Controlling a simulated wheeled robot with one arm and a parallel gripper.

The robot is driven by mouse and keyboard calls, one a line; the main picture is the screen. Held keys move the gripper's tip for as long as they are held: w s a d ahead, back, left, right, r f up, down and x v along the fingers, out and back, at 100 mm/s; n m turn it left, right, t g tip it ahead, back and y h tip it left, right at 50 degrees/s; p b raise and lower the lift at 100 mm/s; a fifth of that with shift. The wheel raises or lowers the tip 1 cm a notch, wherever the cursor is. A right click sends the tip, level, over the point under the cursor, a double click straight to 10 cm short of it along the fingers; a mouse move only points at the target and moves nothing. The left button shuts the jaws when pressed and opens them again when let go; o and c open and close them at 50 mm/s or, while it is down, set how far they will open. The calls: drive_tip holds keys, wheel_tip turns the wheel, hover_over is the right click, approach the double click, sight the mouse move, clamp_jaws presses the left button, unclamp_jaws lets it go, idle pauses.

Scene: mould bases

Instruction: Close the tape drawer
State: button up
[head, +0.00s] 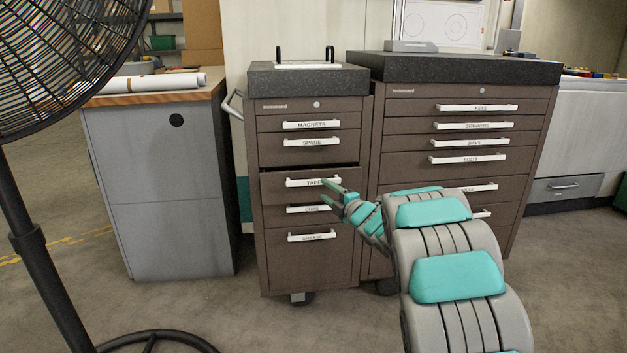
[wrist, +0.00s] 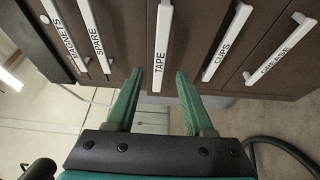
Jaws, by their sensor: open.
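The tape drawer (head: 278,188) is in the narrow brown cabinet in the head view. It stands slightly out, with a dark gap along its top edge. Its white handle labelled TAPE (wrist: 162,50) also shows in the wrist view, where the scene appears turned sideways. My gripper (head: 329,192) is open at the right end of this handle. In the wrist view my gripper's green fingers (wrist: 159,72) lie on either side of the handle, with visible space between each finger and it. I cannot tell whether the tips touch the drawer front.
The magnets (head: 311,125), spare (head: 313,142) and cups (head: 300,209) drawers look shut. A wider brown cabinet (head: 400,135) stands to the right. A grey cabinet (head: 160,190) and a black fan (head: 40,60) stand left. The floor in front is clear.

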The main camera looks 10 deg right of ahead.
sight(315, 183)
drive_tip(key=shift+p+x, duration=0.4)
drive_tip(key=shift+x, duration=3.45)
clamp_jaws()
drive_tip(key=shift+f, duration=0.1)
